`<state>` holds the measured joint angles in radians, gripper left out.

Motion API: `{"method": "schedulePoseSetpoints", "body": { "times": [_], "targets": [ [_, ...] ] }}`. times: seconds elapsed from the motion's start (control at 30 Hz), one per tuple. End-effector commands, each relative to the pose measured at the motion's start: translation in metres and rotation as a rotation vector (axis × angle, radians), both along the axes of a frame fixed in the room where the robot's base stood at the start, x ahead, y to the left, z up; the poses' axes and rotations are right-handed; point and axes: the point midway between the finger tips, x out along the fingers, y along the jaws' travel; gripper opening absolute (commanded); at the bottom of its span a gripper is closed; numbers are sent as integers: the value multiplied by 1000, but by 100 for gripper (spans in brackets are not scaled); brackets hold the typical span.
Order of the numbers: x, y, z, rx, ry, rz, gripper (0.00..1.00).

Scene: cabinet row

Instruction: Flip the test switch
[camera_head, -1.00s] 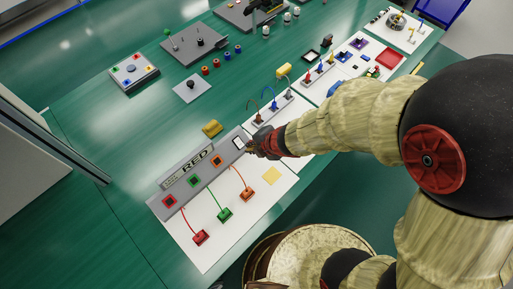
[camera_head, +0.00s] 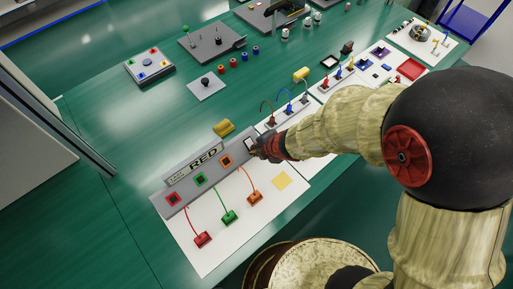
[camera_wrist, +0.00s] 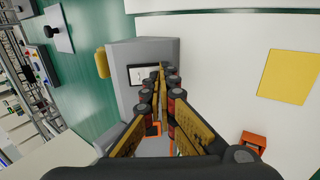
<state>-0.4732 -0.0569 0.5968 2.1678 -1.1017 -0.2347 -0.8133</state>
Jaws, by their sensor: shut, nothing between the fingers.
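The grey sloped panel (camera_head: 185,188) carries a "RED" sign (camera_head: 203,158) and red, green and orange square sockets. At its right end is a white, dark-framed rectangle (camera_head: 250,144), perhaps the test switch; it also shows in the wrist view (camera_wrist: 143,74). I cannot read its marking or tell its position. My gripper (camera_head: 254,150) is at this end of the panel, beside the white rectangle. In the wrist view my gripper (camera_wrist: 165,70) is shut and empty, its tips just right of the rectangle. I cannot tell whether they touch. The fingers partly hide the orange socket (camera_wrist: 152,129).
Red, green and orange plugs on cords lie on the white sheet (camera_head: 205,263), with a yellow square (camera_head: 282,180). A yellow block (camera_head: 224,128) sits behind the panel. Another station with coloured cords (camera_head: 290,110) stands right. The green table left of the panel is clear.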

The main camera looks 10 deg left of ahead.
Motion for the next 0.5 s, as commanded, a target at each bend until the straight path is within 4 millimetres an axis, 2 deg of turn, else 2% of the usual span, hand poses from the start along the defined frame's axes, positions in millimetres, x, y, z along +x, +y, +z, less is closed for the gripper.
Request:
{"method": "schedulePoseSetpoints", "body": {
  "times": [0.03,0.5],
  "targets": [
    [0,1,-9,-1,2,1,0],
    [0,1,2,-1,2,1,0]
  ]
}}
